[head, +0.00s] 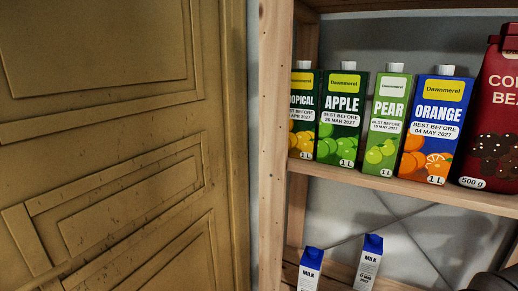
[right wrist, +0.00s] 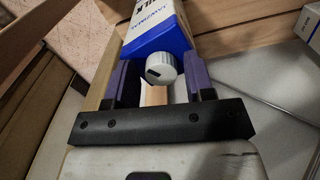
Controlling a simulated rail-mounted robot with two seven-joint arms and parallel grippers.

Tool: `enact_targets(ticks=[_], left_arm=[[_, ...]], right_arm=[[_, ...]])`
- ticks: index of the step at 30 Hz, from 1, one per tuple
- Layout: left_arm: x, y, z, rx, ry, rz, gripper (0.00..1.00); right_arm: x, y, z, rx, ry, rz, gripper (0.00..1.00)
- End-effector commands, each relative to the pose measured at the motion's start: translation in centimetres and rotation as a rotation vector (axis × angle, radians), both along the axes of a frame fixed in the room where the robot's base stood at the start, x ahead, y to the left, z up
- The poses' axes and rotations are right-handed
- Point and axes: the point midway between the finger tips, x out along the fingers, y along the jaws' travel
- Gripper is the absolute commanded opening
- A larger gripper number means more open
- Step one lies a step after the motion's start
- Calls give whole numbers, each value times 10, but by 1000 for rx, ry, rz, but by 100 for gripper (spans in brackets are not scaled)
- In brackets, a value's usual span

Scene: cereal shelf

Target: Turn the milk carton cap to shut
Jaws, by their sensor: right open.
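A milk carton (right wrist: 152,38) with a blue top and a white side shows at the top middle of the right wrist view. Its round white-grey ribbed cap (right wrist: 163,67) has a dark mark and faces the camera. My right gripper (right wrist: 161,77) is open, with one purple finger on each side of the cap. Gaps show between the cap and both fingers. In the head view two blue-topped milk cartons, one on the left (head: 310,268) and one on the right (head: 369,262), stand upright at the bottom edge. I cannot tell which one is at my gripper. My left gripper is out of view.
Above the milk, a wooden shelf (head: 400,186) holds several juice cartons, such as the apple juice (head: 341,117) and orange juice (head: 434,120), and a dark red bag (head: 495,125). A wooden post (head: 272,150) and a brownish-yellow door (head: 110,130) stand left.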

Motion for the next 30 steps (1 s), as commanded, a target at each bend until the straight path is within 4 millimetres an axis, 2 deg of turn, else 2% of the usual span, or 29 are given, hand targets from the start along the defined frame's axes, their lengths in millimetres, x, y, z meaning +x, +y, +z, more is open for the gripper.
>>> enact_targets(ticks=[19,30], left_arm=[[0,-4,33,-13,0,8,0],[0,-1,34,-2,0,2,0]], right_arm=[[0,0,55,1,-1,0,49],[0,0,59,0,0,0,49]])
